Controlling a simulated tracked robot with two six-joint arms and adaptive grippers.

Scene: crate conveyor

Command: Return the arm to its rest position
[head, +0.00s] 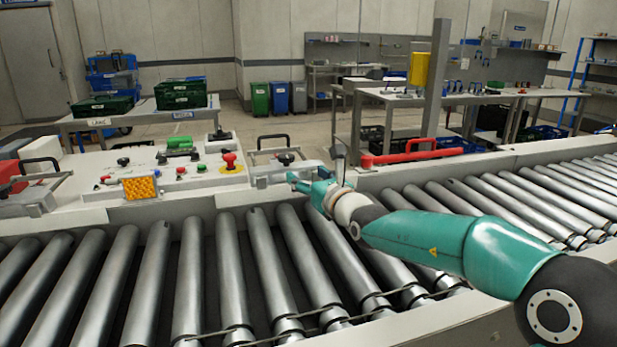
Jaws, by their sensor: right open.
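My right arm (440,240), teal with dark joints, reaches in from the right over the roller conveyor. My right gripper (318,172) is at the far edge of the rollers, in front of the control panel. It is open, and I see nothing held in it. Its fingers show small, so I cannot tell whether they touch the grey latch plate (282,168) just left of them. My left arm and left gripper are not in view.
The roller conveyor (200,270) runs across the front. The panel (140,170) behind it carries a red knob (229,161), buttons and an orange display (141,188). A red handle (412,153) and grey post (436,85) stand right of the gripper. Green crates (181,96) lie on a table behind.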

